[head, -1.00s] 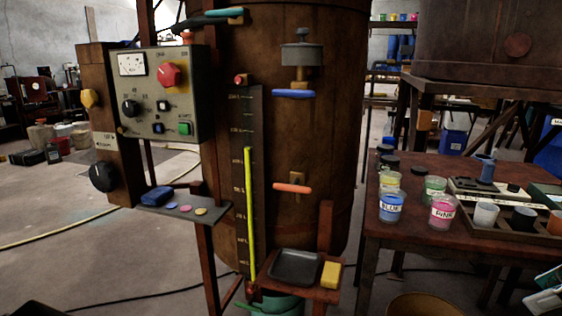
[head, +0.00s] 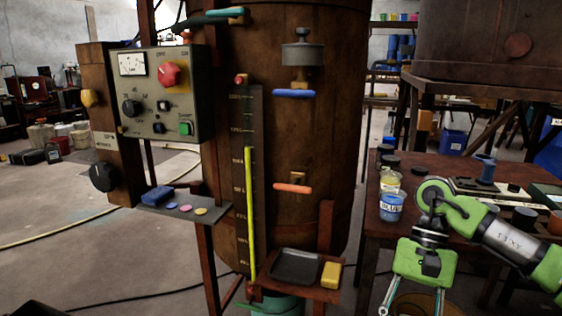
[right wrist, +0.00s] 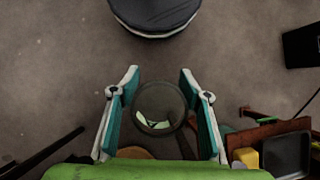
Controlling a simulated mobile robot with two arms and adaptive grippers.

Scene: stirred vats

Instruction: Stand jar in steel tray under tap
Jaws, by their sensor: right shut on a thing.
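The dark steel tray (head: 296,266) sits on a small wooden shelf at the vat's foot and looks empty. It also shows at the lower right of the right wrist view (right wrist: 288,152). The wooden tap with an orange handle (head: 293,188) is on the vat above the tray. My right gripper (head: 412,312) is at the lower right of the head view, right of the tray, its fingertips near or past the bottom edge. In the right wrist view, it is shut on a round, clear jar (right wrist: 160,106). The jar is not visible in the head view. My left gripper is out of view.
A yellow block (head: 331,275) lies beside the tray. A blue-handled tap (head: 293,94) is higher on the vat. A wooden table with cups, including a blue one (head: 391,206), stands at right, partly behind my right arm. A control panel (head: 160,95) is at left.

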